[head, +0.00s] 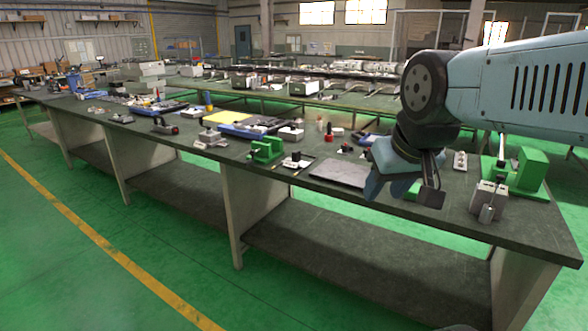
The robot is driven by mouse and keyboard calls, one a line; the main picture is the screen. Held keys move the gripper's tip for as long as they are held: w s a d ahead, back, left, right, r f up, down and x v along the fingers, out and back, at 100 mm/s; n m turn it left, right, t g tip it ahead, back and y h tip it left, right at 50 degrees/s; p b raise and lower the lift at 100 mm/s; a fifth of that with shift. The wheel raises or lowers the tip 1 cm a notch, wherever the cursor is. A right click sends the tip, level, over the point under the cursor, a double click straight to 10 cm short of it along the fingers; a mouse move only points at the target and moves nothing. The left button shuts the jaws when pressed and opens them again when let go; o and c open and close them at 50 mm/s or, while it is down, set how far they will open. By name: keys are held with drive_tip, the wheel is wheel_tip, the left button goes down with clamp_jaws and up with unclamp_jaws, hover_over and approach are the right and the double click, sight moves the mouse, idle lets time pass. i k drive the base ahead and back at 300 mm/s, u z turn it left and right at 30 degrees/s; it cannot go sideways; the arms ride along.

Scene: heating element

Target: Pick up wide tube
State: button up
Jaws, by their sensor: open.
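My gripper (376,190) hangs at the end of my pale blue arm, at the right of the head view, over the front part of the long workbench. Its jaws point down and hold nothing that I can see. No thing is plainly a wide tube. A small grey metal cylinder (487,213) stands against a grey box (489,196) on the bench, right of my gripper and apart from it. A small dark upright cylinder (296,157) stands on a tray to the left of my gripper. I cannot tell whether either is the wide tube. My gripper hides part of the bench behind it.
The dark-topped workbench (225,155) runs from front right to far left, with a lower shelf. Green vises (266,150) (530,172) stand on both sides of my gripper. A flat grey plate (340,173) lies left of it. The green floor (60,230) in front is clear.

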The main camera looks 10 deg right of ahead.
sight(294, 160)
drive_tip(key=u, duration=0.3)
drive_tip(key=i, duration=1.75)
drive_tip(key=z, duration=0.5)
